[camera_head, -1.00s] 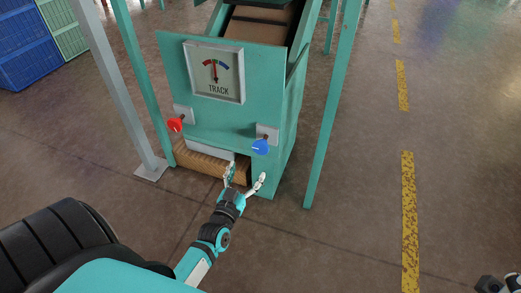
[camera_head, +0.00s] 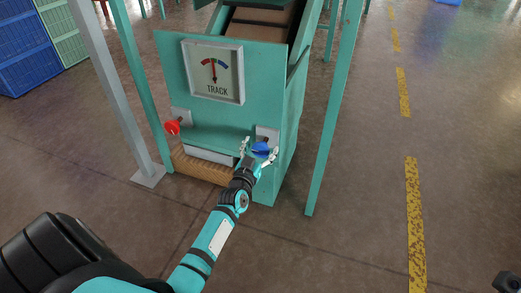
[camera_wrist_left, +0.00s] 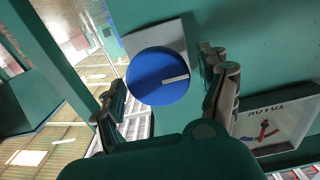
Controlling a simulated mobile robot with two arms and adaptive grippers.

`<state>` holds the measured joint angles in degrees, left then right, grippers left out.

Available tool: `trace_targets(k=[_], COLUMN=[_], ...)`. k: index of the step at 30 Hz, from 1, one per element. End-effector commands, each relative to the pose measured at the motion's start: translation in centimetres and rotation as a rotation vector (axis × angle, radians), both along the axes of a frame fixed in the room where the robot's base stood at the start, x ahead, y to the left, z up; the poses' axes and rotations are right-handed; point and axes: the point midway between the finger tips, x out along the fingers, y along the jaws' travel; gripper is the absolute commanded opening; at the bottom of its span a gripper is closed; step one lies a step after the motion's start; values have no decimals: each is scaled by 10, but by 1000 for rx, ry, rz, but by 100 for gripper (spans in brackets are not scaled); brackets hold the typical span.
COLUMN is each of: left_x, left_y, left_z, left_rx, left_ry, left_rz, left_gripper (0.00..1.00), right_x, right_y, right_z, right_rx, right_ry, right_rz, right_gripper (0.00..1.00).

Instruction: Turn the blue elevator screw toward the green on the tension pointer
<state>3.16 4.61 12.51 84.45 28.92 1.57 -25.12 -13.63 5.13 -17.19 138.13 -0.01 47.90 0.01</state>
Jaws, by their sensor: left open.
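The blue elevator screw (camera_head: 261,149) is a round knob on a grey plate at the lower right of the teal machine's front. In the left wrist view the blue knob (camera_wrist_left: 155,80) faces me, with a white mark running from its middle to the right. My left gripper (camera_head: 258,151) is open, with one finger on each side of the knob; I cannot tell whether they touch it. The tension pointer is a red needle on the white TRACK dial (camera_head: 227,88). It points nearly straight up, between a red band at left and a blue band at right.
A red knob (camera_head: 172,127) sits at the lower left of the machine front. A teal post (camera_head: 328,130) stands right of the machine and a grey post (camera_head: 108,95) left. Blue crates (camera_head: 25,55) stand at far left. Open floor lies to the right.

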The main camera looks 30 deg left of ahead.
Motion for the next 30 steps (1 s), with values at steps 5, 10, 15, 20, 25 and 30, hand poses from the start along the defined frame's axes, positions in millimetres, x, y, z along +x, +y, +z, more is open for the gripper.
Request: trace_targets(k=[5,10,15,20,25,30], left_x=[0,0,0,0,-1,-1], left_y=[0,0,0,0,0,1], left_z=[0,0,0,0,1,2], left_rx=[0,0,-1,-17,-76,-187], left_ry=[0,0,0,-4,-18,-45], left_rz=[0,0,0,0,0,-1], left_gripper=[60,37,24,24,24,24], right_x=[0,0,0,0,-2,-4], right_y=[0,0,0,0,-1,-2], right_z=[0,0,0,2,4,2], right_rx=[0,0,0,0,3,7], right_ry=[0,0,0,-1,1,19], right_rz=[0,0,1,1,1,2], right_gripper=[0,0,0,0,0,0])
